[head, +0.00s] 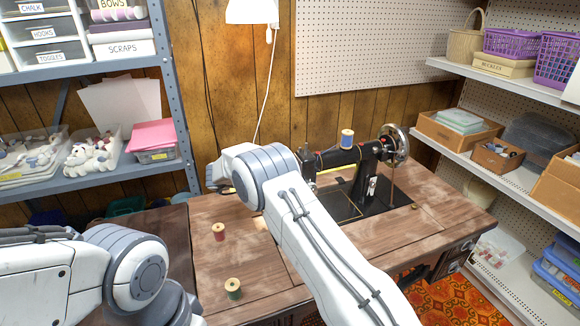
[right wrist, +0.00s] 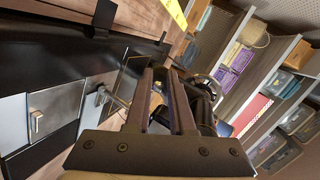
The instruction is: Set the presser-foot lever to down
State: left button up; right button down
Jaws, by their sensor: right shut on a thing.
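The black sewing machine (head: 342,158) stands on the wooden treadle table (head: 448,207), with its needle end at the left. My right arm crosses in front of that end in the head view and hides the presser-foot lever and my right gripper. In the right wrist view, my right gripper (right wrist: 162,72) has its two dark fingers close together at the machine's head, shut on the presser-foot lever. The lever itself is too hidden between the fingertips to tell its position. My left arm is at the lower left of the head view; its gripper is out of view.
A red thread spool (head: 218,232) and a green one (head: 233,288) stand on the table's left part. A blue spool (head: 347,138) sits on the machine, near the handwheel (head: 395,146). Shelves flank the table. The tabletop's front right is clear.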

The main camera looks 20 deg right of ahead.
jog(key=shift+s+f+n+g+p, duration=0.15)
jog(key=shift+s+n+g+p, duration=0.2)
jog(key=shift+n+g+p, duration=0.25)
jog(key=shift+s+f, duration=0.1)
jog(key=shift+f, duration=0.05)
jog(key=c, duration=0.8)
grip_release()
jog(key=shift+c, duration=0.2)
jog(key=shift+a+r, duration=0.2)
jog(key=v, duration=1)
